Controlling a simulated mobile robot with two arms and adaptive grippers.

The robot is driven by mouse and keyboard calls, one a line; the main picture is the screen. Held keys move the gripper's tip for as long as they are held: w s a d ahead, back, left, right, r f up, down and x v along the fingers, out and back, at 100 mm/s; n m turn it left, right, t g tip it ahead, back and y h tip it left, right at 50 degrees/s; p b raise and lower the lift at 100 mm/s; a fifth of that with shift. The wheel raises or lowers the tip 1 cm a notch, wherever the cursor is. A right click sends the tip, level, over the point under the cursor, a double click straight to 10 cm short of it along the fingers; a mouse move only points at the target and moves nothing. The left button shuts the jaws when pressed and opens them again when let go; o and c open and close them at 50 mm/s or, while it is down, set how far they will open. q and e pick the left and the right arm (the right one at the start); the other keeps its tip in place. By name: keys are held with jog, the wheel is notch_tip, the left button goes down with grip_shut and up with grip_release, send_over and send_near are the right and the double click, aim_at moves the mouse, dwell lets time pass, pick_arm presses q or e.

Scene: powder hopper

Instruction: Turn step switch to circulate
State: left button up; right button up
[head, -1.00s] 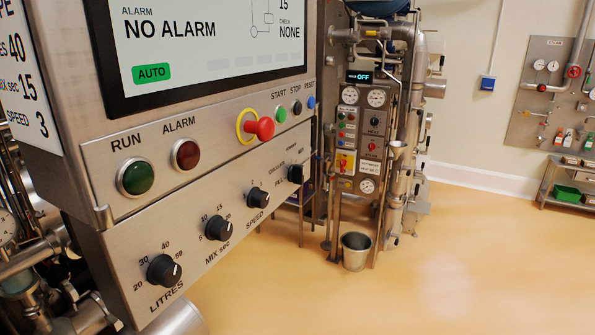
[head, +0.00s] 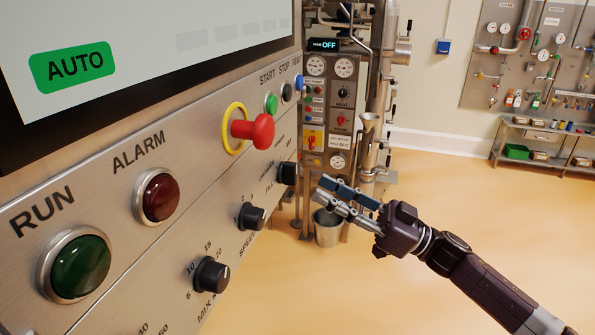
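The step switch (head: 287,173) is the black knob at the far right end of the lower row on the steel control panel. Small position labels surround it; circulate and fill are among them, but the lettering is hard to read at this angle. I cannot tell which label its pointer faces. My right gripper (head: 319,187) is just right of the switch in the picture, its fingers pointing left toward the panel. It appears apart from the knob, with nothing seen in it. How far its fingers are spread is unclear. My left gripper is out of view.
A red emergency button (head: 262,131) with a yellow ring sticks out above the row. The speed knob (head: 250,216) is nearer along the row. A steel bucket (head: 327,236) stands behind my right gripper, below a second panel (head: 341,119). The floor at right is clear.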

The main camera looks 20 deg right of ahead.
aim_at(296, 175)
jog(key=x, duration=0.1)
jog(key=p+x, duration=0.1)
jog(key=x, duration=0.1)
jog(key=shift+s+d+r, duration=0.1)
jog(key=shift+s+r, duration=0.05)
jog(key=shift+r, duration=0.2)
jog(key=x, duration=0.1)
jog(key=p+x, duration=0.1)
jog(key=shift+w+a+f, duration=0.15)
jog(key=shift+w+a, duration=0.1)
jog(key=shift+w, duration=0.05)
jog(key=shift+w+a, duration=0.2)
jog(key=shift+a, duration=0.15)
grip_shut()
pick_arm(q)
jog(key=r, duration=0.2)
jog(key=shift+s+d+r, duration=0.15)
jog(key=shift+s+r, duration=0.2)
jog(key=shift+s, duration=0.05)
